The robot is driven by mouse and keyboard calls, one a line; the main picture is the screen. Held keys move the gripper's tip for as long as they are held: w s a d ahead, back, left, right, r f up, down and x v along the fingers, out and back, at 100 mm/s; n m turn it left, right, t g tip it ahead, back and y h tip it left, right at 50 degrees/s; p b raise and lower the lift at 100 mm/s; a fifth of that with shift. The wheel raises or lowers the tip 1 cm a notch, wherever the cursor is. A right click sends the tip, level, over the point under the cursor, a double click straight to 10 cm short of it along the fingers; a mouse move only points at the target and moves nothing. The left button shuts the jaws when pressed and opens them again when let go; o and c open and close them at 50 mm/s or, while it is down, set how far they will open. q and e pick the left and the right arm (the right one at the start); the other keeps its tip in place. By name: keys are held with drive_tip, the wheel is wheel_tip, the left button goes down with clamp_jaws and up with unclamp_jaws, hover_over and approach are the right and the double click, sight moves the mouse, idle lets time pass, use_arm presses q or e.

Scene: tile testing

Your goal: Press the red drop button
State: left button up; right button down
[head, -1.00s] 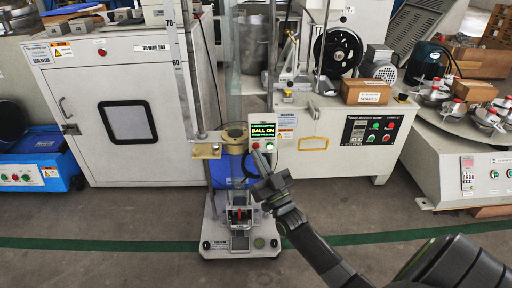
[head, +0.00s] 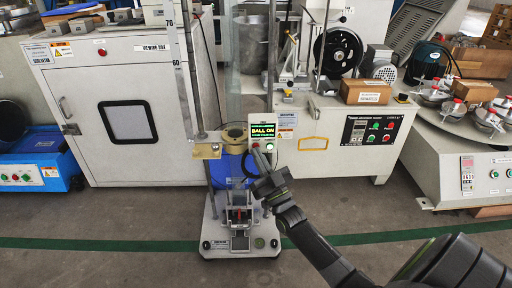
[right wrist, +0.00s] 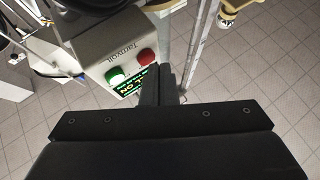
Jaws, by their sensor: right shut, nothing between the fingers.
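The small control box (head: 262,122) has a lit screen (head: 263,132) reading "BALL ON". Below the screen are a red button (head: 255,145) on the left and a green button (head: 269,146) on the right. My right gripper (head: 259,152) is shut and empty, its tip right at the red button. In the right wrist view the box appears upside down. The red button (right wrist: 147,57) shows just beyond the tip of the shut fingers (right wrist: 163,72), with the lit green button (right wrist: 116,76) beside it. I cannot tell whether the tip touches the red button. My left gripper is out of view.
The box is on a wheeled stand (head: 238,244) with a tall clear tube above it. A white viewing box (head: 100,160) stands left. A machine with a control panel (head: 372,131) stands right, with a cardboard box (head: 366,92) on top. The floor in front is clear.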

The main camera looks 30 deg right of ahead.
drive_tip(key=shift+w+d, duration=0.25)
drive_tip(key=shift+w, duration=0.15)
idle(0.4)
idle(0.4)
drive_tip(key=shift+s+a+p, duration=0.4)
drive_tip(key=shift+s+a, duration=0.1)
drive_tip(key=shift+s, duration=0.3)
drive_tip(key=s+a, duration=0.1)
drive_tip(key=s+p, duration=0.1)
drive_tip(key=s, duration=0.1)
drive_tip(key=s+a+p, duration=0.1)
drive_tip(key=shift+s+a, duration=0.15)
drive_tip(key=shift+a, duration=0.15)
idle(0.5)
